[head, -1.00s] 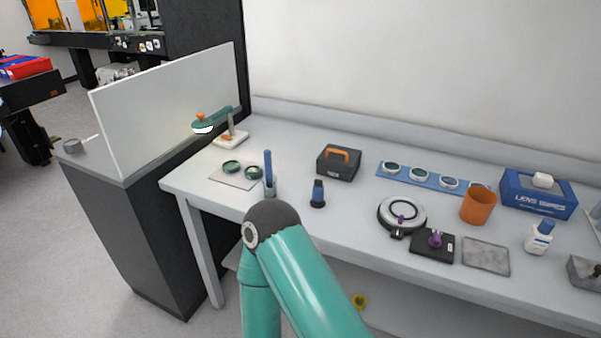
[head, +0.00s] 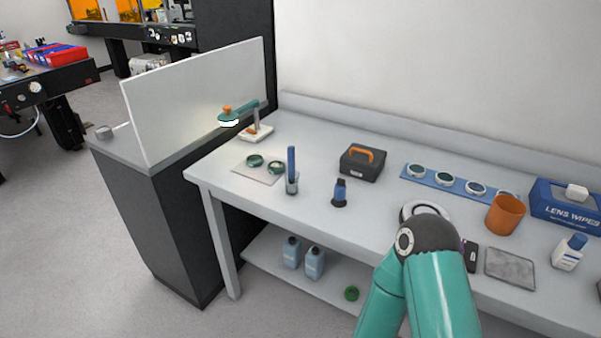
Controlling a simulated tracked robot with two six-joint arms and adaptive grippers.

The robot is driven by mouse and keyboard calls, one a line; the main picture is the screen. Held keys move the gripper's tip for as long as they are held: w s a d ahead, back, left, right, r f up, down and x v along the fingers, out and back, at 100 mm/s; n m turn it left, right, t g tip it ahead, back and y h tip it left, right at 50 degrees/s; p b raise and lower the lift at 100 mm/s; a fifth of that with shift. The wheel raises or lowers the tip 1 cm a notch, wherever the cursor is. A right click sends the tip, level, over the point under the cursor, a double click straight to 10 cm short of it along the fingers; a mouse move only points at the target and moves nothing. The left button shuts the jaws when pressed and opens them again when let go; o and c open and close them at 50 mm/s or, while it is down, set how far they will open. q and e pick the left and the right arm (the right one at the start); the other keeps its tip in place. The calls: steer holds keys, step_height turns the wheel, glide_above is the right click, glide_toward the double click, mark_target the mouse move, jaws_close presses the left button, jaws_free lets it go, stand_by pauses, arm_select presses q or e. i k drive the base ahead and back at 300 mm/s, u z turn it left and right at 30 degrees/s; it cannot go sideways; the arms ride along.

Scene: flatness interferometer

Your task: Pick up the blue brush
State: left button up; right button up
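A slim blue handle, which looks like the blue brush (head: 291,160), stands upright in a small grey holder (head: 292,186) near the front left of the white table. Its lower end is hidden in the holder. A shorter blue piece with a dark base (head: 340,192) stands to its right. One of my teal arms shows at the bottom right, covering part of the table's front edge. Neither gripper is in view.
Around the brush are a mat with two round dark-rimmed pieces (head: 266,169), a black box with an orange handle (head: 363,162), and an orange cup (head: 505,214). A white panel (head: 198,100) rises at left. Bottles (head: 314,262) stand on the lower shelf.

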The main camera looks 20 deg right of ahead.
mark_target(291, 149)
steer(key=z, duration=0.1)
steer(key=i, duration=1)
steer(key=u, duration=0.1)
